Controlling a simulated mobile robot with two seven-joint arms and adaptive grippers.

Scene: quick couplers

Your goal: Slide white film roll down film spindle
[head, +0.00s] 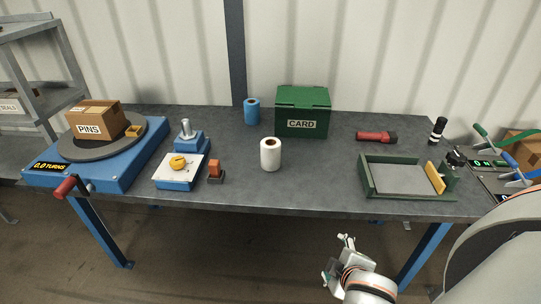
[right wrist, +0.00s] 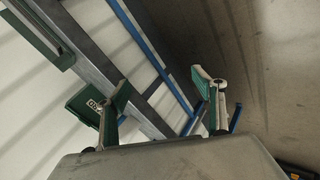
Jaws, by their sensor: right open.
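The white film roll (head: 270,154) stands upright on the grey table near its middle, apart from any gripper. A silver upright post on a blue block, which looks like the film spindle (head: 186,128), stands left of the roll with nothing around it. My right gripper (head: 336,262) is open and empty, in front of the table's front edge and below and right of the roll. Its two spread fingers also show in the right wrist view (right wrist: 162,92). My left gripper is not in view.
A blue roll (head: 252,111) and a green CARD box (head: 302,112) stand behind the white roll. A green tray (head: 365,178) and a red flashlight (head: 375,136) lie right.

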